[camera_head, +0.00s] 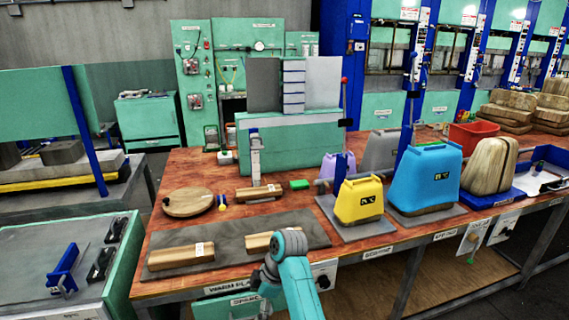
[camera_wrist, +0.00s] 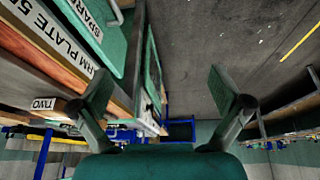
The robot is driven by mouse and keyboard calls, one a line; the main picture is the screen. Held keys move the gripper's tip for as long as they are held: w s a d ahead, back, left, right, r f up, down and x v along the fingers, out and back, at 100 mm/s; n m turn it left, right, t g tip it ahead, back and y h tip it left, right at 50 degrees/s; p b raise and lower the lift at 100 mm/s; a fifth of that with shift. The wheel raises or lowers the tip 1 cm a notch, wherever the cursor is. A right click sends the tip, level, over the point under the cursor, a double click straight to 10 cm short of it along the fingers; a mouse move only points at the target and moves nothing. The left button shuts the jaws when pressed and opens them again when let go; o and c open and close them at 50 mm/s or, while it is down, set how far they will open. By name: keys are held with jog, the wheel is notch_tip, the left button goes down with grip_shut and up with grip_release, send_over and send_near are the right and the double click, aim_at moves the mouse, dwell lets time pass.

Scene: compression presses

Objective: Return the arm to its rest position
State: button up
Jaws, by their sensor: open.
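My gripper (camera_wrist: 161,90) is open in the wrist view, its two dark fingers spread wide with nothing between them. The teal and grey end part of my arm (camera_head: 290,270) shows at the lower middle of the head view, in front of the wooden workbench's front edge. My fingers cannot be made out clearly there. In the wrist view, the bench edge with its label strip (camera_wrist: 64,63) lies to the left of the fingers, and grey floor shows beyond them.
The workbench (camera_head: 165,229) holds a dark plate (camera_head: 222,246) with wooden blocks, a yellow weight (camera_head: 358,201) and a blue weight (camera_head: 428,178). A teal side table (camera_head: 60,245) stands at the left. A wooden block marked TWO (camera_wrist: 43,104) shows in the wrist view.

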jog(key=s+d+f+m+t, duration=0.35)
jog(key=s+d+f, duration=0.3)
jog(key=f, duration=0.35)
jog(key=s+d+f+m+t, duration=0.2)
jog(key=s+d+f+m, duration=0.4)
jog(key=f, duration=0.5)
jog(key=s+d+f+m+t+h, duration=0.15)
jog(key=s+d, duration=0.25)
jog(key=s, duration=0.6)
jog(key=s+d+r+m+t+h, duration=0.1)
jog(key=s+d+r+m+t, duration=0.15)
jog(key=s, duration=0.55)
jog(key=s+d+r+m+t+h, duration=0.15)
jog(key=s+d+r, duration=0.25)
jog(key=s, duration=0.4)
jog(key=s+d+r+m+t, duration=0.1)
jog(key=s+r+m+t, duration=0.1)
jog(key=s+r, duration=0.4)
jog(key=s+d+r+m+t, duration=0.2)
jog(key=s+r, duration=0.5)
jog(key=r, duration=0.6)
jog(key=shift+r+m+h, duration=0.15)
jog(key=shift+m+h, duration=0.15)
jog(key=shift+m, duration=0.2)
